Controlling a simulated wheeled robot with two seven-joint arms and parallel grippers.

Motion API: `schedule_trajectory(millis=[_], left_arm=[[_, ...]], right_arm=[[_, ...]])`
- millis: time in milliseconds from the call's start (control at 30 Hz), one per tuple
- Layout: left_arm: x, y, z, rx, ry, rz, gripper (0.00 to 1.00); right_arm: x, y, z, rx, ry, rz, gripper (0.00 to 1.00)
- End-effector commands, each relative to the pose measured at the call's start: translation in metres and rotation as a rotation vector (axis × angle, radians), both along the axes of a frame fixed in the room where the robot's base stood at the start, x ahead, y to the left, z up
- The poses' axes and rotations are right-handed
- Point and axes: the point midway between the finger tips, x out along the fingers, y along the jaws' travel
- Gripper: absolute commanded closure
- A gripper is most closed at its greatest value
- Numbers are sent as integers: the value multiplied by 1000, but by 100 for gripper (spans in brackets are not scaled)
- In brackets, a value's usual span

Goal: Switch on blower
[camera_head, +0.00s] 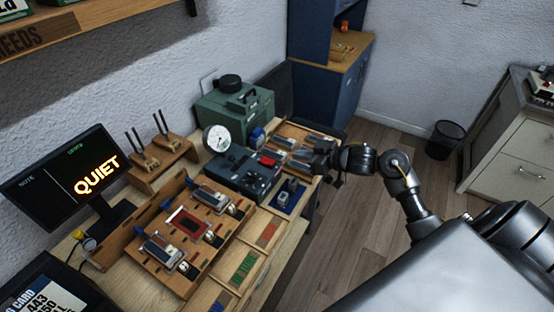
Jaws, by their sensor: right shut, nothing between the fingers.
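A green box-shaped machine (236,108) with a black cap and handle on top, which looks like the blower, stands at the back of the bench. A round white gauge (217,138) is in front of it. A dark control box (240,172) sits before the gauge, with a red switch (267,159) on its right part. I cannot tell the switch's position. My right gripper (306,155) reaches in from the right, shut and empty, over the right end of the bench, to the right of the red switch and apart from it. My left gripper is not in view.
A wooden rack (180,262) with key-like parts stands at the front of the bench (119,279). A tray with a small part (287,195) lies below my right gripper. A monitor (66,178) reading QUIET is at left. Wooden floor (330,240) is clear at right.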

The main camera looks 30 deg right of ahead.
Motion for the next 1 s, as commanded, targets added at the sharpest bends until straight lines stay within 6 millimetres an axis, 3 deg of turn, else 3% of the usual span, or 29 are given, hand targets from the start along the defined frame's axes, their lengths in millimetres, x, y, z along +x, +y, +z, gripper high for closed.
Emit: schedule_trajectory(millis=[533,1000], left_arm=[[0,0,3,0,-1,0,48],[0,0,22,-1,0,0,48]], right_arm=[[8,1,5,21,-4,16,100],[79,44,-25,24,-2,15,100]])
